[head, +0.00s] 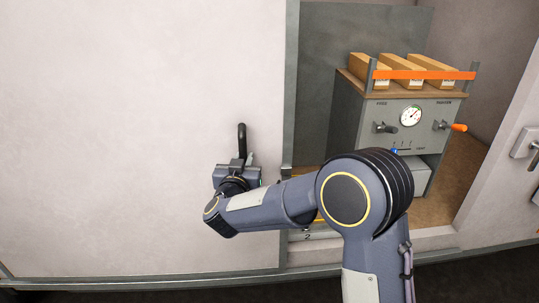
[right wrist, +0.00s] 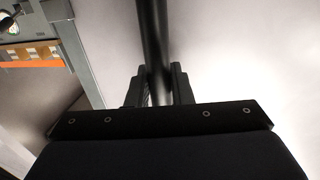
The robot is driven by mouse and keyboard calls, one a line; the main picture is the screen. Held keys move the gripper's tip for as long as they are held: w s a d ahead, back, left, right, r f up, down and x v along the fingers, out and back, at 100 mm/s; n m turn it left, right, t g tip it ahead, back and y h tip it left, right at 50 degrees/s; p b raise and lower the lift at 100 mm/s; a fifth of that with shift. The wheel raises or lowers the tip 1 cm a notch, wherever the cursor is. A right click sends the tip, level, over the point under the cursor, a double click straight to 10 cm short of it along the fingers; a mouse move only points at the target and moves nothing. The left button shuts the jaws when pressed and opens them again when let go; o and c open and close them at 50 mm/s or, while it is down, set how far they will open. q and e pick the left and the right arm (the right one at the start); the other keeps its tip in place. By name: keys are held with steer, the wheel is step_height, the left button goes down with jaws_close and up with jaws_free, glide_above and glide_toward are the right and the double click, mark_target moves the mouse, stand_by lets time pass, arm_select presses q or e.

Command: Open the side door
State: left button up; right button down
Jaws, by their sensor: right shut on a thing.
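The side door is a large pale panel (head: 140,130) filling the left of the head view. It has a black vertical bar handle (head: 241,138) near its right edge. My right gripper (head: 240,162) is shut on this handle. In the right wrist view the dark bar (right wrist: 153,40) passes between the two fingers (right wrist: 159,85) and runs upward out of the picture. To the right of the panel's grey edge post (head: 291,80) there is an open gap into a compartment. My left gripper is not in view.
Inside the compartment stands a grey metal cabinet (head: 345,125) with a gauge (head: 411,115), knobs and an orange bar (head: 425,75) across wooden blocks. A grey sill (head: 150,280) runs along the bottom. Another pale panel with a latch (head: 524,142) is at the far right.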

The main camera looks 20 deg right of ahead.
steer(key=w+a, duration=0.1)
steer(key=a, duration=0.3)
steer(key=a+p, duration=0.1)
steer(key=a, duration=0.2)
steer(key=w+a+p, duration=0.1)
steer(key=a, duration=0.3)
steer(key=shift+w+a, duration=0.3)
steer(key=c, duration=1.3)
jaws_free()
steer(key=shift+d, duration=0.1)
steer(key=shift+c, duration=0.2)
steer(key=b, duration=0.2)
glide_toward(204, 153)
steer(key=s, duration=0.2)
steer(key=shift+s+a, duration=0.15)
steer(key=shift+a, duration=0.35)
steer(key=shift+d+r, duration=0.1)
